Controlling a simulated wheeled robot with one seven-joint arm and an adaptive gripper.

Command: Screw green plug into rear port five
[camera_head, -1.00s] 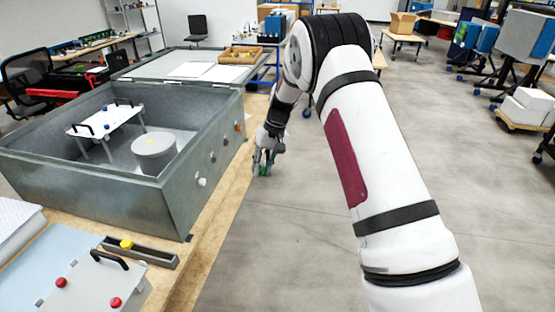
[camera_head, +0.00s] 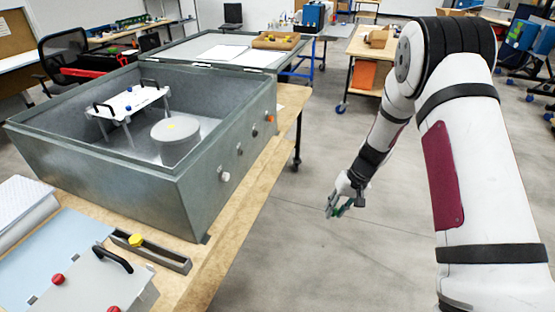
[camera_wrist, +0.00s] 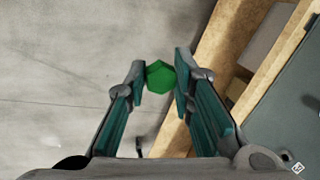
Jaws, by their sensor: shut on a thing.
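My gripper (camera_head: 336,208) hangs over open floor to the right of the workbench, apart from the box. In the wrist view my gripper (camera_wrist: 160,80) is shut on the green plug (camera_wrist: 160,77), which shows a faceted green head between the fingertips. In the head view the plug is too small to make out clearly. The large grey metal analyser box (camera_head: 110,178) stands open on the bench. Its right-hand wall carries a row of ports, with a white plug (camera_head: 224,176) nearest, dark fittings (camera_head: 239,151) further along and an orange one (camera_head: 269,118) at the far end.
The wooden bench edge (camera_head: 236,215) runs along the box's right wall. A narrow tray (camera_head: 165,255) with a yellow plug (camera_head: 136,240) and a panel with red knobs (camera_head: 58,279) lie in front. Clear floor (camera_head: 330,260) surrounds my gripper.

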